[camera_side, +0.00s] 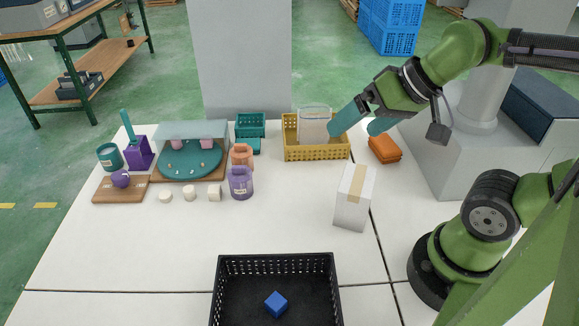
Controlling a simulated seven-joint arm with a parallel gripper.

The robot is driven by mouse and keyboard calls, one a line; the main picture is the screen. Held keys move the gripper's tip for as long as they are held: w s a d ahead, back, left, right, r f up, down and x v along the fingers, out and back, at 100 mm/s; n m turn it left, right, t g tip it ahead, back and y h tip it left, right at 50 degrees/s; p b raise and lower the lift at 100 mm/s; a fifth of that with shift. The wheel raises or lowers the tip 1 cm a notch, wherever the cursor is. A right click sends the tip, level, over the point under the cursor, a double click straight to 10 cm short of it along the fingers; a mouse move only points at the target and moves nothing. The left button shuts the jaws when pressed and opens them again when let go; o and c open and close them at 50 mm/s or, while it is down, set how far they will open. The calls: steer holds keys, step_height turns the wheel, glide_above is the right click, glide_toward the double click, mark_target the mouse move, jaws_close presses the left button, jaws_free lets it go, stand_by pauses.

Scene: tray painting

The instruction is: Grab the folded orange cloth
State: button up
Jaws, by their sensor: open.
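The folded orange cloth (385,149) lies on the white table near its right edge, to the right of the yellow basket. It is a small stack with its layers showing at the side. My gripper (356,127) has two teal fingers and is open. It is above the table, between the yellow basket and the cloth in the picture. The left finger overlaps the basket's right side in view, and the right finger is just above and left of the cloth. Nothing shows between the fingers. I cannot tell its exact height above the table.
The yellow basket (290,151) holds a clear container (314,124). A white box (353,196) with a tan strip stands in front of the cloth. A black crate (276,262) with a blue cube (276,304) is at the front. Cups and a teal tray (190,160) are at left.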

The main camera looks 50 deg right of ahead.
steer(key=shift+c, duration=0.6)
steer(key=m+g+h, duration=0.3)
steer(key=g+h, duration=0.1)
glide_above(386, 143)
steer(key=s+a, duration=0.4)
steer(key=s, duration=0.2)
step_height(386, 143, down, 9)
steer(key=x, duration=0.7)
steer(key=w+x, duration=0.1)
steer(key=x, duration=0.2)
steer(key=shift+w+d+f, duration=0.1)
steer(key=shift+d+f, duration=0.05)
steer(key=shift+d, duration=0.25)
steer(key=shift+t+h, duration=0.3)
steer(key=shift+w+d+x, duration=0.1)
steer(key=shift+x, duration=1.4)
steer(key=shift+w+d+x, duration=0.1)
steer(key=shift+d+x, duration=0.05)
steer(key=shift+x, duration=1.35)
